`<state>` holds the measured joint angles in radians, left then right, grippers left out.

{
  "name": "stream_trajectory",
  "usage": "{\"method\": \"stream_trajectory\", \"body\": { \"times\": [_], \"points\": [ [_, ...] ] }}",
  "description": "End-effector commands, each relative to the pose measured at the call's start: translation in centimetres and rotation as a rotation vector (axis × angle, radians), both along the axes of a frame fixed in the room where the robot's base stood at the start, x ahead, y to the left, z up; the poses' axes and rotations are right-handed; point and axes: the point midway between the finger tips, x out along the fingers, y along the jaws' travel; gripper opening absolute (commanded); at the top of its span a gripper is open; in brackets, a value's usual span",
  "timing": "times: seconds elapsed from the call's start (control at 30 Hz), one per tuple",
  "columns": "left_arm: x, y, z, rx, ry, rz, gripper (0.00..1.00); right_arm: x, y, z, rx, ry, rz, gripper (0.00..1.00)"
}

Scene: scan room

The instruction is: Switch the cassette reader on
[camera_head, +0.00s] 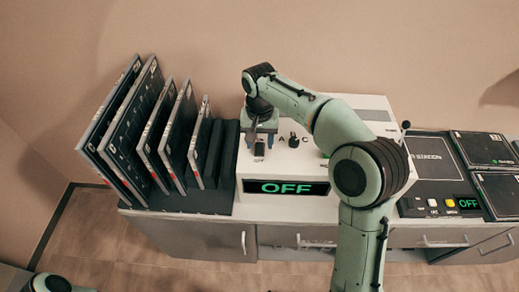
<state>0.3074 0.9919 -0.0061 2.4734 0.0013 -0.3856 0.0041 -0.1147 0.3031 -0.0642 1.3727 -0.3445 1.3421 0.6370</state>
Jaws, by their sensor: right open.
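The cassette reader (365,102) is a white box on the counter, and its front display (285,187) reads OFF in green. A small dark switch (259,149) sits on its left top face, with a label below it too small to read surely. My right gripper (261,134) is open and points down at this switch; I cannot tell whether it touches it. A dark knob (293,140) between letters stands just right of it. My right arm hides part of the reader's right side. My left gripper is out of view.
Several dark cassettes (128,135) stand upright in a black rack (190,200) left of the reader. On the right lie a dark panel (432,165) with small buttons and a green OFF display (468,203), and flat cassettes (485,149). Drawers (200,240) are below the counter.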

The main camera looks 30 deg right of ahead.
Motion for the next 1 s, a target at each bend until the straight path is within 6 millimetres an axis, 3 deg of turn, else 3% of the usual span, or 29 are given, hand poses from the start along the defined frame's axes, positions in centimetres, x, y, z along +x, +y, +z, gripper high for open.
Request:
{"method": "stream_trajectory", "body": {
  "times": [0.2, 0.6, 0.77, 1.0],
  "points": [
    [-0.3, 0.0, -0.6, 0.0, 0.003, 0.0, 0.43, 0.0, 0.0, -2.9, 0.0, 0.001, 0.001, 0.51],
    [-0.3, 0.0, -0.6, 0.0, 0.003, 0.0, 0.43, 0.0, 0.0, -3.5, 0.0, 0.0, 0.001, 0.51],
    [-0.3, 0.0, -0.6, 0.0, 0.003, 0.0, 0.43, 0.0, 0.0, -3.5, 0.0, 0.0, 0.001, 0.0],
    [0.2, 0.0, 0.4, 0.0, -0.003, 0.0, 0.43, 0.1, 0.0, -3.3, 0.011, 0.021, 0.0, 0.0]
  ]
}}
